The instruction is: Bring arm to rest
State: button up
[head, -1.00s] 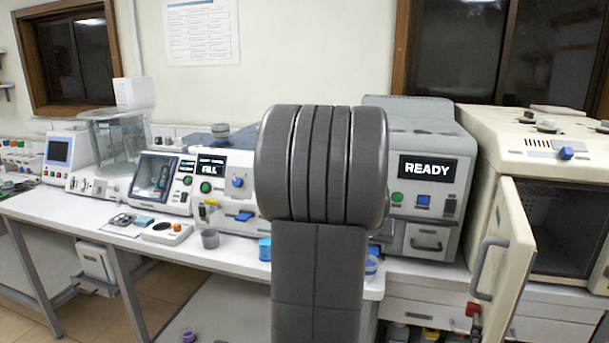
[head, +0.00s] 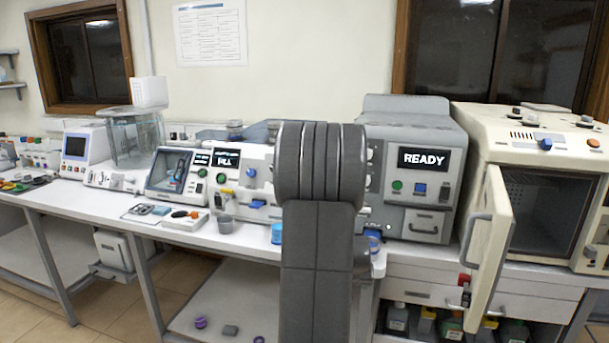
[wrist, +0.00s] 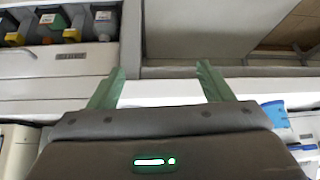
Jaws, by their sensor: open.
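My gripper shows in the wrist view (wrist: 160,88), with its two green fingers spread apart and nothing between them. Beyond the fingers are a white bench edge and, at the upper left, a shelf with several bottles. In the head view my grey arm stands upright in the middle, in front of the bench, and hides part of the machines behind it. The gripper itself cannot be made out in the head view.
A grey machine reading READY (head: 424,160) stands right of my arm. The cream oven (head: 545,140) has its door (head: 487,235) swung open towards me. The white bench (head: 110,205) holds several instruments, a grey cup (head: 225,224) and a blue cup (head: 277,234). Bottles (head: 450,328) stand below.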

jog(key=s+a+f, duration=0.1)
jog(key=a+f, duration=0.1)
jog(key=f, duration=0.3)
jog(key=s+a+f+n, duration=0.1)
jog(key=f, duration=0.4)
jog(key=shift+s+a+y, duration=0.35)
jog(key=shift+s+y, duration=0.05)
